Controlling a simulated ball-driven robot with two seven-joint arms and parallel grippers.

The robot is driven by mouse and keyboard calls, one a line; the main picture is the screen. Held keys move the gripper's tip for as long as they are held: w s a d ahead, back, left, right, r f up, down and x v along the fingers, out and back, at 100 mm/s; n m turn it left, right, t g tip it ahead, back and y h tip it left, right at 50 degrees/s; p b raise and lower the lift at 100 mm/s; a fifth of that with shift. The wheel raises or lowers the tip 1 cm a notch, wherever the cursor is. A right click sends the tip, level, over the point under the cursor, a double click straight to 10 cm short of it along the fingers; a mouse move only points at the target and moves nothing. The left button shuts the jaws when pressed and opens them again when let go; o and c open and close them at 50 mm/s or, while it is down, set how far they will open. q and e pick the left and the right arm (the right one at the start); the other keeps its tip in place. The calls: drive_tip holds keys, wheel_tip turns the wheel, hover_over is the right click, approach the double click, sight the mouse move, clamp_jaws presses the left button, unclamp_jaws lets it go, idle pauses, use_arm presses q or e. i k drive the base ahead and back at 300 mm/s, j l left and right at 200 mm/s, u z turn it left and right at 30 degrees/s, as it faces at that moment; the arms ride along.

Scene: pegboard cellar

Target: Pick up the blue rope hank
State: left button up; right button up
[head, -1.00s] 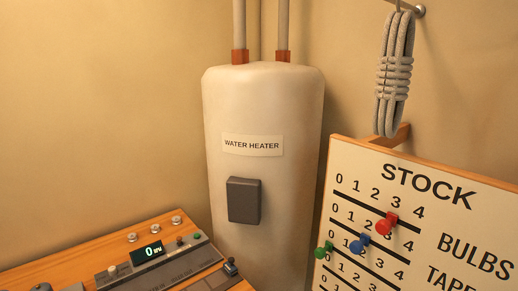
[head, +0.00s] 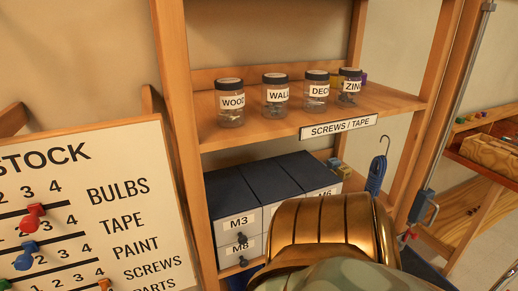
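A blue rope hank (head: 376,175) hangs at the right of the shelf unit, below a metal hook (head: 381,143). Its lower end is hidden or close behind a bronze part that looks like my own arm. Neither of my grippers shows in the head view.
A wooden shelf (head: 260,127) labelled SCREWS / TAPE holds several lidded jars (head: 275,95). Dark-topped drawer boxes (head: 246,190) stand below. A STOCK board (head: 100,215) is at left. A wooden bench (head: 490,180) stands at far right.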

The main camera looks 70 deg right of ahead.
sight(376, 176)
drive_tip(key=z, duration=3.3)
drive_tip(key=i+l+u, duration=0.1)
drive_tip(key=i+l, duration=0.15)
drive_tip(key=l, duration=0.15)
drive_tip(key=i+l+u, duration=0.1)
drive_tip(key=i+l, duration=0.15)
drive_tip(key=l, duration=0.15)
